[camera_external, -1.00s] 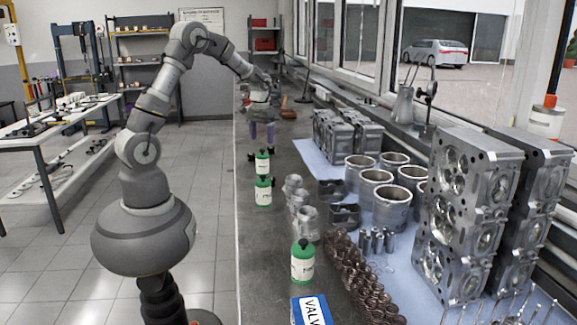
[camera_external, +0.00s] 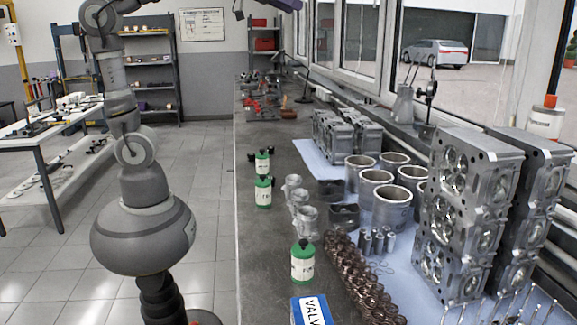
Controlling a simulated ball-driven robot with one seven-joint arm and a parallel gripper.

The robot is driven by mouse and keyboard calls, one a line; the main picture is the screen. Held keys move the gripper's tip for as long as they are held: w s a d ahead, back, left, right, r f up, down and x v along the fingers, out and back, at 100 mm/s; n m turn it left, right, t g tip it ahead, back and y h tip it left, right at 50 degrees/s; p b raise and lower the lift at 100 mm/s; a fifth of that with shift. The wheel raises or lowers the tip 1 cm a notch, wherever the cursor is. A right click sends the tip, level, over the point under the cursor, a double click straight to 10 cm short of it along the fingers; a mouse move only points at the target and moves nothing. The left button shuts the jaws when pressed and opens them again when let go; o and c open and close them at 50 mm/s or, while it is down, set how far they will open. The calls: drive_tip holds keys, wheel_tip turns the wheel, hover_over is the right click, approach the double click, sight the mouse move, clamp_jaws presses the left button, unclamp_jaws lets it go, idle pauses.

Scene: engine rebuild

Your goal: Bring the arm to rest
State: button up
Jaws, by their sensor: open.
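My arm rises at the left of the bench and bends out through the top edge of the view. Part of my gripper (camera_external: 266,5) shows at the top edge, high over the far end of the bench, cut off by the frame. Its jaws are open, and nothing shows between the visible parts. It touches nothing that I can see.
The bench (camera_external: 262,225) holds green bottles (camera_external: 263,192), pistons (camera_external: 307,222), springs (camera_external: 362,285), cylinder liners (camera_external: 391,206) and cylinder heads (camera_external: 462,215). A blue box (camera_external: 312,311) lies at the front. A side table (camera_external: 50,130) stands left. The floor between is clear.

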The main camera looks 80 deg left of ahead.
drive_tip(key=s+d+r+m+t+h, duration=0.1)
drive_tip(key=s+d+r+t, duration=0.1)
drive_tip(key=s+d+r, duration=0.2)
wheel_tip(320, 180, up, 4)
drive_tip(key=shift+s+d+f, duration=0.15)
drive_tip(key=shift+s+d, duration=0.15)
drive_tip(key=shift+s, duration=0.1)
